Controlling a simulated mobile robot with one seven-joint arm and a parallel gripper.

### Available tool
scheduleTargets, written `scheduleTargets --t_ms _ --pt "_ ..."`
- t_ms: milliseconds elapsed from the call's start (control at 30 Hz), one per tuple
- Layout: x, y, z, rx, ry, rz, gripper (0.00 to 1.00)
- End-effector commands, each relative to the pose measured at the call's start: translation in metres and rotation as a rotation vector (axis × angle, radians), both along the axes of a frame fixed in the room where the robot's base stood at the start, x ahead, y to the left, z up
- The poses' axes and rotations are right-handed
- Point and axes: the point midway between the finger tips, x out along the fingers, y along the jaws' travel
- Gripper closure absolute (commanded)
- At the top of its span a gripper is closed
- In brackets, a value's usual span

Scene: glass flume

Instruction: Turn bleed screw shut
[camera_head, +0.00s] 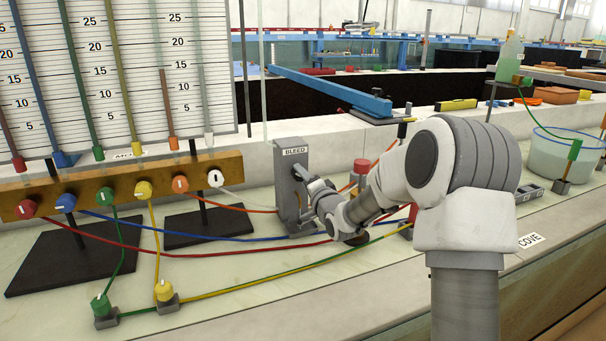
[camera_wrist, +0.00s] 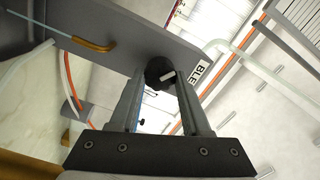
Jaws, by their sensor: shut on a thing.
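The grey upright block (camera_head: 289,200) with the BLEED label (camera_head: 294,150) stands on the bench, right of the manifold bar. In the wrist view its grey face (camera_wrist: 120,42) runs across the top, with part of the label (camera_wrist: 200,72) beside the knob. The bleed screw's round black knob (camera_wrist: 158,70) has a white mark and sits between my two fingertips. My gripper (camera_wrist: 161,82) is shut on the knob, one finger on each side. In the head view my gripper (camera_head: 301,174) reaches the block's right side; the knob is largely hidden there.
The manifold bar (camera_head: 120,186) with several coloured knobs stands left, below the scale board (camera_head: 120,70). Coloured tubes, including a red one (camera_head: 180,252), cross the bench near the block. A red-capped cylinder (camera_head: 361,168) stands close behind my arm. A tub (camera_head: 562,150) is at the right.

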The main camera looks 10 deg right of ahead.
Motion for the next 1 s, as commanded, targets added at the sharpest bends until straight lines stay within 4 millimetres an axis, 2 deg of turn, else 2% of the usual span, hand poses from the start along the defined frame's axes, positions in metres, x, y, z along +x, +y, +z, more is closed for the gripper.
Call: scheduleTargets --t_ms 600,1000 --pt "-0.0002 -0.0007 0.0003 0.575 0.115 0.000 1.00" --pt "-0.0001 -0.0003 -0.0010 0.851 0.169 0.000 1.00"
